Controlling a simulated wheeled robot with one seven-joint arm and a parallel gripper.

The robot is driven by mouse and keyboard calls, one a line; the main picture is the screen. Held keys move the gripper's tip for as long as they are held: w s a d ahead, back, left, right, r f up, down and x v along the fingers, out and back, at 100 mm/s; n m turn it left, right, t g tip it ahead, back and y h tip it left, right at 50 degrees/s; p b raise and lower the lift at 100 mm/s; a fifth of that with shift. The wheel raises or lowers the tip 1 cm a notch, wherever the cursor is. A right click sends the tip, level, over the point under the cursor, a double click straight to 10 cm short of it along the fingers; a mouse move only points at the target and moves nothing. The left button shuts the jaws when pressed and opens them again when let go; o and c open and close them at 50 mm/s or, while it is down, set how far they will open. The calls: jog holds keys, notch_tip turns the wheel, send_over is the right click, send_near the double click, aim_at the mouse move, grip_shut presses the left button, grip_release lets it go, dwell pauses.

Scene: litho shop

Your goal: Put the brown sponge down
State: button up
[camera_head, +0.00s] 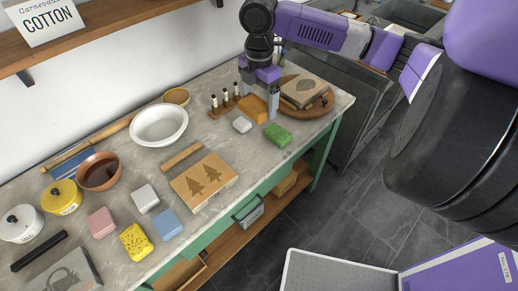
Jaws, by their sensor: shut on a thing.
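The brown sponge (252,108) is an orange-brown block near the right part of the worktop. My gripper (259,101) points down from above and is shut on it, with one finger on each side. The right finger covers part of the sponge's right side. The sponge is at or just above the worktop (222,143); I cannot tell whether it touches. A light grey block (242,125) lies to its front left, and a green sponge (277,135) lies in front of it to the right.
A rack of small bottles (222,106) stands close on the left. A round wooden board (322,106) with a printed block (302,90) is close on the right. A white bowl (158,125), a tree-patterned board (203,182) and a yellow sponge (136,242) are farther left.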

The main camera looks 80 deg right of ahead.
aim_at(259, 152)
notch_tip(259, 152, down, 20)
jog(key=shift+p, duration=0.85)
jog(key=shift+f, duration=0.2)
jog(key=o, duration=1)
jog(key=shift+o, duration=0.2)
jog(key=shift+r, duration=0.15)
